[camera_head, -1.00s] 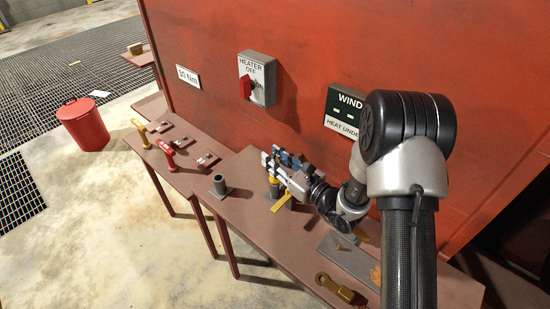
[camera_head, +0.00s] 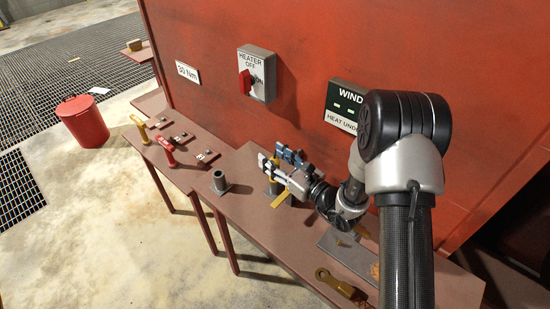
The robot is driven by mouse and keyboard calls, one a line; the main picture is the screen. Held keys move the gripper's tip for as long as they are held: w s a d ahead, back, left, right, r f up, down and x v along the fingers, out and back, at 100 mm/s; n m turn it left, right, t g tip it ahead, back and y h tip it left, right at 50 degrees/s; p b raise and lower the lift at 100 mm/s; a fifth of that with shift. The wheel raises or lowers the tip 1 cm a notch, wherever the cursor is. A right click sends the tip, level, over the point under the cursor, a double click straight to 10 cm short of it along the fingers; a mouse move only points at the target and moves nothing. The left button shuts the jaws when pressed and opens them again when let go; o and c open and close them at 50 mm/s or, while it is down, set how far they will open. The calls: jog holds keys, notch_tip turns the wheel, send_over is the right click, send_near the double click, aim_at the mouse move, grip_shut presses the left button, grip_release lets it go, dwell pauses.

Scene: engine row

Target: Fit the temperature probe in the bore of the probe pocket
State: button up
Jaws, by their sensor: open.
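My gripper (camera_head: 276,159) is over the middle of the bench, its two fingers apart and open. A thing with yellow parts, which may be the temperature probe (camera_head: 281,197), is just below the fingers. Its yellow strip hangs down by a grey stand (camera_head: 275,187). The fingers hide much of it, and I cannot tell whether they touch it. A grey upright hollow cylinder on a square foot, which looks like the probe pocket (camera_head: 219,184), stands to the left of my gripper. Its open top faces up and appears empty.
A red-brown bench (camera_head: 258,222) runs along the red wall, which carries a heater switch (camera_head: 252,74). Yellow (camera_head: 139,130) and red (camera_head: 167,151) handled pieces stand at the left. A flat plate (camera_head: 349,252) and brass eye piece (camera_head: 335,283) lie at the right.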

jog(key=v, duration=1.2)
dwell(0.4)
